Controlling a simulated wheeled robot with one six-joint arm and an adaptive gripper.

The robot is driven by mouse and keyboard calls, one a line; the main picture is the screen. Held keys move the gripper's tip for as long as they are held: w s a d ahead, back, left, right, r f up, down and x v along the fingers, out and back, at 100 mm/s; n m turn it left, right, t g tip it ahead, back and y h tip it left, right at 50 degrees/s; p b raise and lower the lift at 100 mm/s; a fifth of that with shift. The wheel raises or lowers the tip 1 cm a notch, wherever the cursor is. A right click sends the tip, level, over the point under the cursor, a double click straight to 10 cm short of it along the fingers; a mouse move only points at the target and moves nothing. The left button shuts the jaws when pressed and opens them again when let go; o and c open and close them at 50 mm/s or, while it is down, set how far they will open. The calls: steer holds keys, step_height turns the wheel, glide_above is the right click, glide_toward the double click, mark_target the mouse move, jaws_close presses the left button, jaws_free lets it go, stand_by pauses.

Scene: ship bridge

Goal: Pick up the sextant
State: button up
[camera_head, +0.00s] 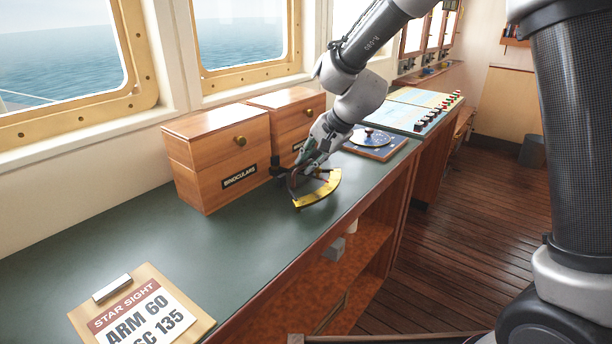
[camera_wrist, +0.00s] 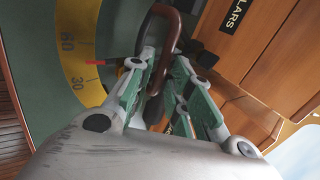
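The sextant has a yellow arc (camera_head: 318,190) with dark markings and lies on the green counter top, in front of the wooden boxes. In the wrist view its yellow scale (camera_wrist: 76,50), a red pointer and a brown looped handle (camera_wrist: 170,22) show. My gripper (camera_head: 300,172) reaches down at the sextant's back part and hides some of it. In the wrist view, the green-padded fingers of my gripper (camera_wrist: 162,60) stand close on both sides of the brown handle and appear shut on it. The sextant appears to rest on the counter.
A wooden box labelled BINOCULARS (camera_head: 205,180) and a second wooden box (camera_head: 298,120) stand just behind my gripper. A blue dial instrument (camera_head: 372,143) lies to the right. A STAR SIGHT clipboard (camera_head: 152,300) lies at the front left. The counter (camera_head: 215,260) between is clear.

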steer(key=shift+c, duration=0.6)
jaws_close()
steer(key=shift+r, duration=0.15)
